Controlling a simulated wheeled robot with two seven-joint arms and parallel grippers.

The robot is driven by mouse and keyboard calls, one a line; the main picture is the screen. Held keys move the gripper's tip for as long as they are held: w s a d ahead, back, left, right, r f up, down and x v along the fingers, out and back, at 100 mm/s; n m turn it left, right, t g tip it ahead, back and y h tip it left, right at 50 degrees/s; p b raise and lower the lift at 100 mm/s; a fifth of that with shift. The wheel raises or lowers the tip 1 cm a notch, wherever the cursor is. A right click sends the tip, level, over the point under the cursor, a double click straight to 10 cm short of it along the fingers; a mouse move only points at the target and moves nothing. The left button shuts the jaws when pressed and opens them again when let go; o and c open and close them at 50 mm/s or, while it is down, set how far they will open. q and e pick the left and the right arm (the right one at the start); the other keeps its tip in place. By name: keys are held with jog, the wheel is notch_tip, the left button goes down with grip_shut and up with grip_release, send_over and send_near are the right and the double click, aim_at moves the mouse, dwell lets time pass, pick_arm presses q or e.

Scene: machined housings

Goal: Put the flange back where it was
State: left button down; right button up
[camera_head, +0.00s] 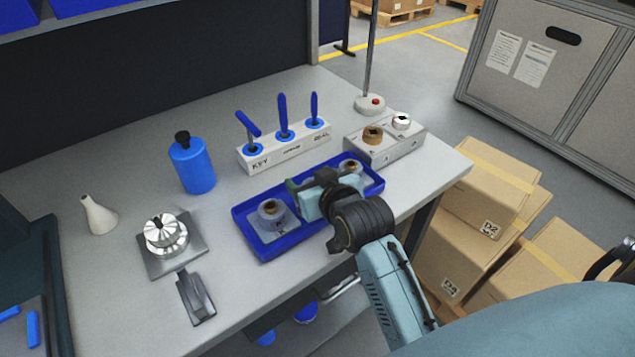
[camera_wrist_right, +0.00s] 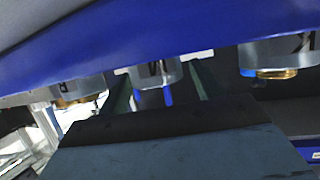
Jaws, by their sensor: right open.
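The blue tray (camera_head: 252,246) holds grey round parts with brass-coloured centres. One part (camera_head: 271,209), by a K mark, is at its left end; another (camera_head: 350,167) is at its right end. My right gripper (camera_head: 312,182) is over the tray's middle and hides what is under it. In the wrist view, a part marked N (camera_wrist_right: 155,73) stands between its open fingers (camera_wrist_right: 162,88), with the K part (camera_wrist_right: 278,57) to the right and another part (camera_wrist_right: 82,88) to the left. I cannot tell which one is the flange. My left gripper is not in view.
A silver stepped part (camera_head: 166,236) sits on a plate at left. A KEY block (camera_head: 285,150) with blue-handled tools and a blue bottle (camera_head: 191,165) stand behind the tray. A grey block (camera_head: 398,146) holds two round pieces. Cartons (camera_head: 485,185) stand off the table's right edge.

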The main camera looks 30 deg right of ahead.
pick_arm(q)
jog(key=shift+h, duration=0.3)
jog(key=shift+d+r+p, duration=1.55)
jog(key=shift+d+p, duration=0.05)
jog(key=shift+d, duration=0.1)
pick_arm(e)
jog(key=r+v, duration=0.1)
jog(key=v, duration=1.1)
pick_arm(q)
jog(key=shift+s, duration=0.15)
